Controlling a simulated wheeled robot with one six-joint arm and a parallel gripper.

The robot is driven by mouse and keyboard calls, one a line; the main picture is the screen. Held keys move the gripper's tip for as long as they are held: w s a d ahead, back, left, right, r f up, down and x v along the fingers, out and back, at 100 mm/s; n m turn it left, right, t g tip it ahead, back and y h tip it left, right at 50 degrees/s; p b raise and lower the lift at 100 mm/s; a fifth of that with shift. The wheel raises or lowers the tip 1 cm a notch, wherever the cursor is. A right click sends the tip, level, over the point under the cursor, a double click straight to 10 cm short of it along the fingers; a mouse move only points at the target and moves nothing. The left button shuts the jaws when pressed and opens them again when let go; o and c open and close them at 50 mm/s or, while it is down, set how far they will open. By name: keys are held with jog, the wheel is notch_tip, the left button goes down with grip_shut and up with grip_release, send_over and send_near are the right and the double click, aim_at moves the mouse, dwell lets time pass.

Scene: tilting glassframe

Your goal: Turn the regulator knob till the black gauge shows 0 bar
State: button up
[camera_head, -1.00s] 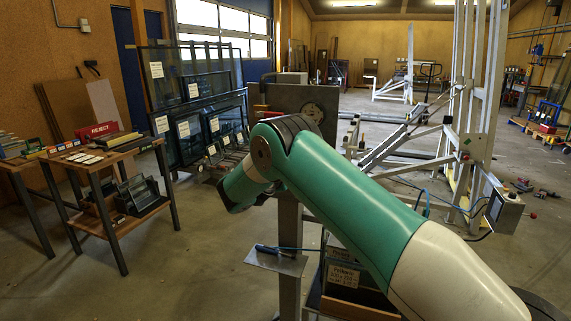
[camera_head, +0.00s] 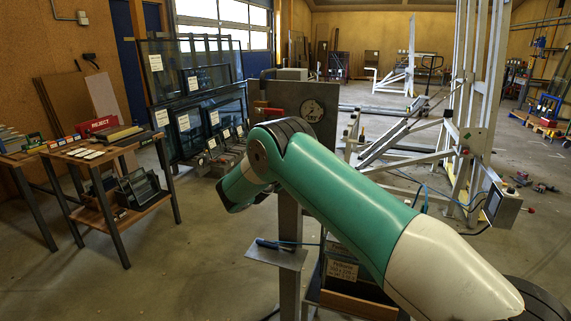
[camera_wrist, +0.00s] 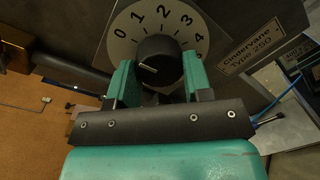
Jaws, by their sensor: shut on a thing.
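A short white line on the knob's face points to the lower left of the picture. My gripper (camera_wrist: 160,68) has its two green fingers on either side of the knob and is shut on it. In the head view my gripper is hidden behind my own arm. I cannot make out the black gauge in either view.
A label reading "Cindervane Type 250" (camera_wrist: 262,46) is beside the scale. A dark bar (camera_wrist: 75,72) runs left of the knob, and a blue cable lies at right.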

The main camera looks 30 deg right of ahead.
jog(key=shift+f, duration=0.1)
jog(key=o, duration=0.9)
jog(key=b+v, duration=0.5)
jog(key=b, duration=0.1)
jog(key=b+v, duration=0.6)
jog(key=b, duration=0.1)
jog(key=b+v, duration=0.6)
jog(key=b, duration=0.1)
jog(key=shift+s+a+f, duration=0.1)
jog(key=shift+s+f, duration=0.05)
